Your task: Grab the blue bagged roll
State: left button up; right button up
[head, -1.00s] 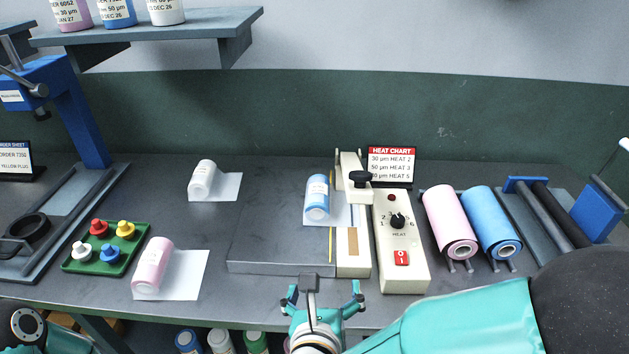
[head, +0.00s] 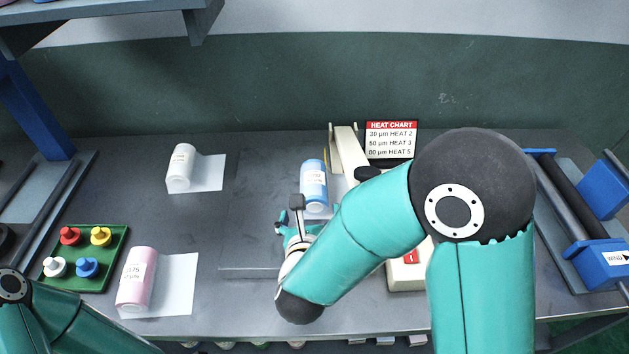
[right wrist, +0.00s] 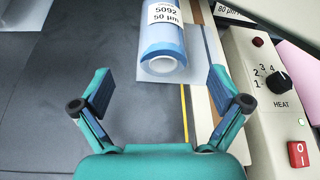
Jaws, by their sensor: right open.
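The blue bagged roll (head: 314,184) lies on the grey plate (head: 240,272) beside the sealer, its axis pointing toward me. It has a white label, and a clear bag sheet sticks out under it. In the right wrist view the roll (right wrist: 163,45) shows its label "5092 50 µm" and its near end. My right gripper (head: 297,226) is just in front of the roll, with nothing between its fingers. In the right wrist view my right gripper (right wrist: 160,100) has its fingers spread wide, with the roll beyond them. Only my left arm shows at the lower left; its gripper is out of view.
The cream sealer arm (head: 347,150) stands right of the roll, with a heat chart (head: 391,140) behind. The heat control box (right wrist: 285,80) is close on the right. A white roll (head: 181,167), a pink roll (head: 137,279) and a green knob tray (head: 108,243) lie left.

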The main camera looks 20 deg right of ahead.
aim_at(312, 203)
jog(key=x, duration=0.3)
jog(key=shift+w+d+p, duration=0.15)
jog(key=shift+w+p, duration=0.1)
jog(key=shift+p, duration=0.1)
jog(key=shift+w+d, duration=0.1)
jog(key=shift+w, duration=0.1)
jog(key=p+x, duration=0.2)
jog(key=x, duration=0.2)
jog(key=shift+w+d+p, duration=0.2)
jog(key=shift+p, duration=0.1)
jog(key=shift+w+f, duration=0.1)
jog(key=shift+w, duration=0.05)
jog(key=c, duration=1.5)
jog(key=shift+c, duration=0.8)
